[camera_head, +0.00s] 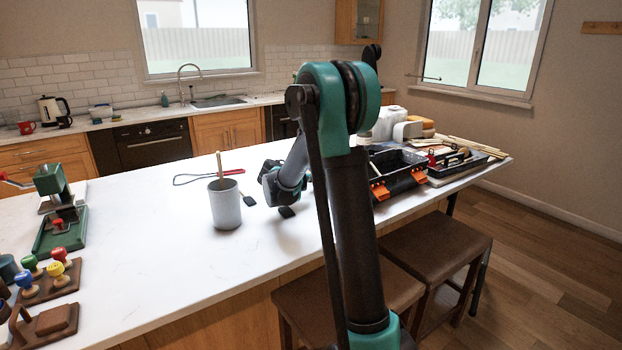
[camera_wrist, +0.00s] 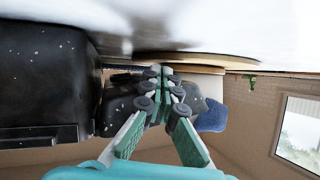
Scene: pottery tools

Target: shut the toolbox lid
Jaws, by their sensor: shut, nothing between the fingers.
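The toolbox (camera_head: 388,186) is a black box with orange latches on the right part of the white counter. Its top looks open, with the dark inside showing; the lid cannot be told apart clearly. My gripper (camera_head: 285,192) is low over the counter, left of the toolbox and apart from it, partly behind my arm. In the wrist view my gripper (camera_wrist: 162,74) has its fingers together with nothing between them. A large black speckled surface fills the left of that view; I cannot tell if it is the toolbox.
A grey cup (camera_head: 225,205) with a wooden-handled tool stands left of my gripper. A red-handled loop tool (camera_head: 195,178) lies behind it. A black tray of tools (camera_head: 458,163) is right of the toolbox. Stools (camera_head: 435,250) stand before the counter. The counter's left middle is clear.

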